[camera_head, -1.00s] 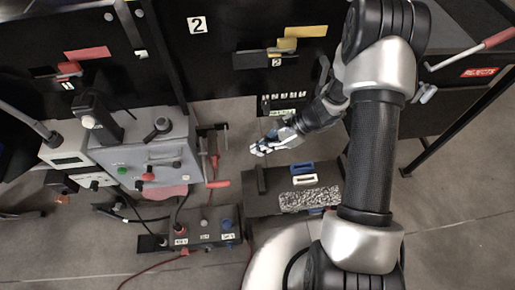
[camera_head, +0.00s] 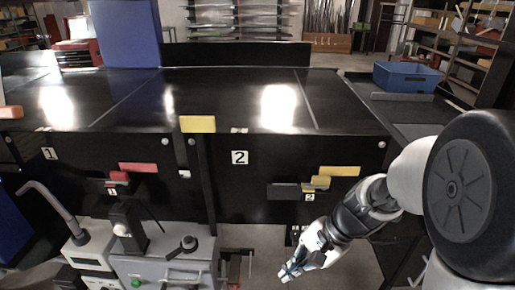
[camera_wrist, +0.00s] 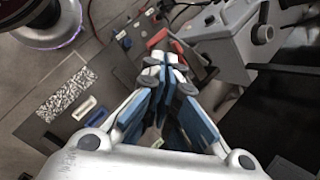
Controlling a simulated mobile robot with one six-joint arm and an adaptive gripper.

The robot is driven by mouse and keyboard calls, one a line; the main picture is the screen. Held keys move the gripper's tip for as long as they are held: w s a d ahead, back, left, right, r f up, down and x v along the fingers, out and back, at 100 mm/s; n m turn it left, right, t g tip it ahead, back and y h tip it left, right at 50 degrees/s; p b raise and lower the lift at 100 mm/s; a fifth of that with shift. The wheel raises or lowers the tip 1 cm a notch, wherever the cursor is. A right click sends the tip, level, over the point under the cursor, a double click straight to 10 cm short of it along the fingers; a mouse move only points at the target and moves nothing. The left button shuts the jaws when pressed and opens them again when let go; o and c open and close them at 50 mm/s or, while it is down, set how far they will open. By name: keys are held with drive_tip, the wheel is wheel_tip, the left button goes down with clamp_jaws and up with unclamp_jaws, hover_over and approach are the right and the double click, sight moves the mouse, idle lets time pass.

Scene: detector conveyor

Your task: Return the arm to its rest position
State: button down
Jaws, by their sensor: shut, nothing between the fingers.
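My gripper (camera_head: 290,270) is at the lower right of the middle in the head view, in front of the black conveyor front. In the wrist view its fingers (camera_wrist: 166,66) come together at the tips, shut and empty. My arm reaches down to it from the right edge of the head view.
The grey control box (camera_head: 165,268) stands left of my gripper; it also shows in the wrist view (camera_wrist: 222,45). The black conveyor (camera_head: 225,95) spans the back. A blue bin (camera_head: 407,77) sits at the right. A dark tray with a speckled block (camera_wrist: 66,92) lies below my gripper.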

drive_tip(key=s+d+r+n+t+h, duration=0.2)
drive_tip(key=s+d+r+n+h, duration=0.1)
drive_tip(key=s+r+n, duration=0.2)
drive_tip(key=s+d+r+n+t+h, duration=0.2)
drive_tip(key=s+r+n, duration=0.3)
drive_tip(key=s+r, duration=0.3)
drive_tip(key=shift+s+d+t+h, duration=0.4)
drive_tip(key=shift+s+d+h, duration=0.15)
drive_tip(key=shift+s, duration=0.25)
drive_tip(key=shift+a+r, duration=0.1)
drive_tip(key=shift+a, duration=0.1)
